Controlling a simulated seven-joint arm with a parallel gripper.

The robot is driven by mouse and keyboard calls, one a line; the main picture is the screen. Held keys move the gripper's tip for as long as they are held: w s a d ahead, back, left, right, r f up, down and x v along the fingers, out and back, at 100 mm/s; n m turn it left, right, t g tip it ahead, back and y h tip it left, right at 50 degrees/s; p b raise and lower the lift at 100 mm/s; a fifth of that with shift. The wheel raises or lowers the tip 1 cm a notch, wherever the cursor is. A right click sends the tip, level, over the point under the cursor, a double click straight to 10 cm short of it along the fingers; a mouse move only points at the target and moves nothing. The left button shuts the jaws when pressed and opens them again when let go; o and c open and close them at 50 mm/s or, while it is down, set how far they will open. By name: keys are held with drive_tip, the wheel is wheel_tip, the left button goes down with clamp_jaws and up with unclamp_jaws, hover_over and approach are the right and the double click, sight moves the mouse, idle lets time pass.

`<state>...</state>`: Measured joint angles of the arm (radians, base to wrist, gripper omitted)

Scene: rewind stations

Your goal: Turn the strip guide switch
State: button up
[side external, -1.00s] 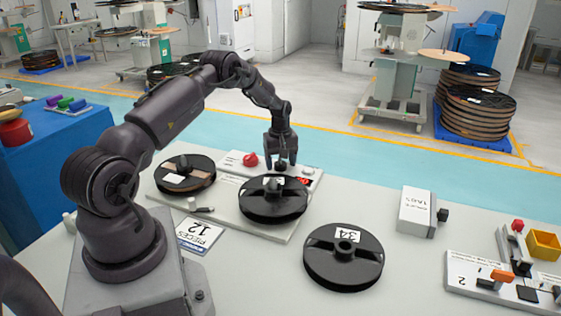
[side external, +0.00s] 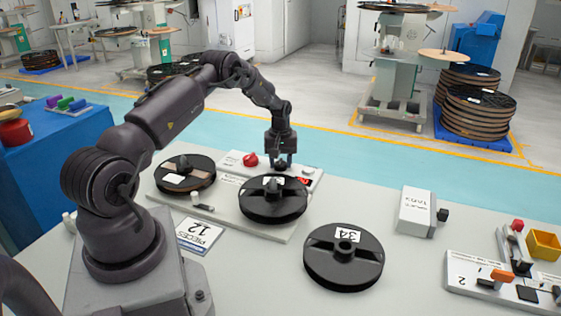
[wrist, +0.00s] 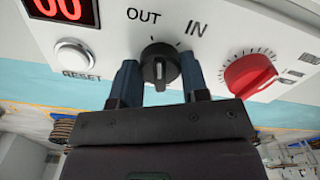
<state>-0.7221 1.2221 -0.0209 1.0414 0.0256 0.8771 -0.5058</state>
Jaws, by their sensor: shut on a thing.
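The strip guide switch is a black knob (wrist: 159,64) with a white line, on a pale panel below the words OUT and IN. The white line stands nearly upright in the wrist view. My gripper (wrist: 157,74) has one blue-grey finger on each side of the knob and is shut on it. In the side external view my gripper (side external: 281,161) points down at the panel behind the middle black reel (side external: 272,203). The knob is small and mostly hidden there.
A red knob (wrist: 250,75), a RESET button (wrist: 74,55) and a red display (wrist: 62,10) flank the switch. A left reel (side external: 186,183) stands on the same base. A loose black reel (side external: 343,262) lies on the table, near a white box (side external: 415,211).

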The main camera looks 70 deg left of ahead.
sight(281, 161)
drive_tip(key=m, duration=0.4)
drive_tip(key=shift+m, duration=0.3)
drive_tip(key=m, duration=0.4)
drive_tip(key=shift+m, duration=0.3)
drive_tip(key=o, duration=0.9)
wheel_tip(281, 161, up, 13)
drive_tip(key=shift+r, duration=0.1)
idle(0.4)
